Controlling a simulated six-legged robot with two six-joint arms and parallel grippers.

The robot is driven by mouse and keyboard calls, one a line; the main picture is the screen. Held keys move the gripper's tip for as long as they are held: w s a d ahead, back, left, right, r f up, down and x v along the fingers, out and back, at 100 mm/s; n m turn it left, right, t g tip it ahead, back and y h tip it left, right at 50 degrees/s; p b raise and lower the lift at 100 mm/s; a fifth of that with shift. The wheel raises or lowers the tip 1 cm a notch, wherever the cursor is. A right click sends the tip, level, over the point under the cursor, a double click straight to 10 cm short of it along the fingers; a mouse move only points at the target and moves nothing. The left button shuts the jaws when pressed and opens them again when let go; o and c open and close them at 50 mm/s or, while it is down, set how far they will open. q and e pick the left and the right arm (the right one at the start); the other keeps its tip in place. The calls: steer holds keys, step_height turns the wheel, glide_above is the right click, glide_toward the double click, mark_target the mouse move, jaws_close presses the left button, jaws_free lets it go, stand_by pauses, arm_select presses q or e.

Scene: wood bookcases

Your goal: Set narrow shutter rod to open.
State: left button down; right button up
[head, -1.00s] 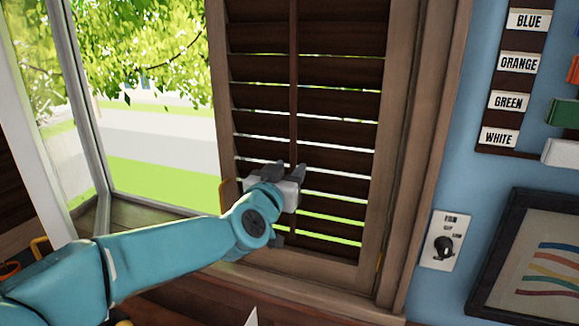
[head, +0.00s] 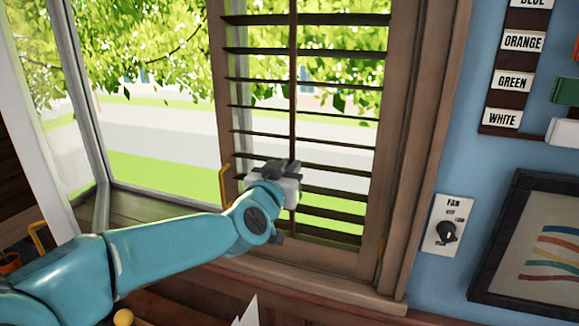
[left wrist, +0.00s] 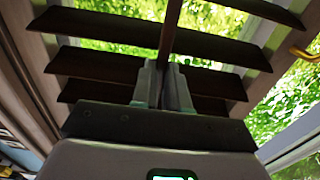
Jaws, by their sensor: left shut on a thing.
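The narrow shutter (head: 223,120) is a brown wooden frame with dark slats in the head view. Its slats lie nearly flat, with wide gaps that show greenery and the street. The thin dark shutter rod (head: 293,75) runs upright down the middle of the slats. My left gripper (head: 284,166) is at the lower part of the rod. In the left wrist view its fingers (left wrist: 164,85) are closed around the rod (left wrist: 171,28), which rises from between them. My right gripper is in neither view.
A yellow handle (head: 224,185) is on the shutter's left edge, close to my left gripper. A fan switch (head: 446,234) and a framed picture (head: 540,240) are on the blue wall at right. Colour labels (head: 503,119) hang above. An open window (head: 150,130) is at left.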

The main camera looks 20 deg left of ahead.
arm_select(q)
steer(key=shift+s+d+f, duration=0.1)
steer(key=shift+s+f, duration=0.1)
steer(key=shift+f, duration=0.45)
steer(key=c, duration=1.1)
jaws_free()
steer(key=shift+c, duration=0.2)
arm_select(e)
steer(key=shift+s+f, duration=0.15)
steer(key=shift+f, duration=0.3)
arm_select(q)
steer(key=shift+s+r, duration=0.1)
steer(key=s+b, duration=0.1)
steer(key=s, duration=1.5)
steer(key=shift+a, duration=0.4)
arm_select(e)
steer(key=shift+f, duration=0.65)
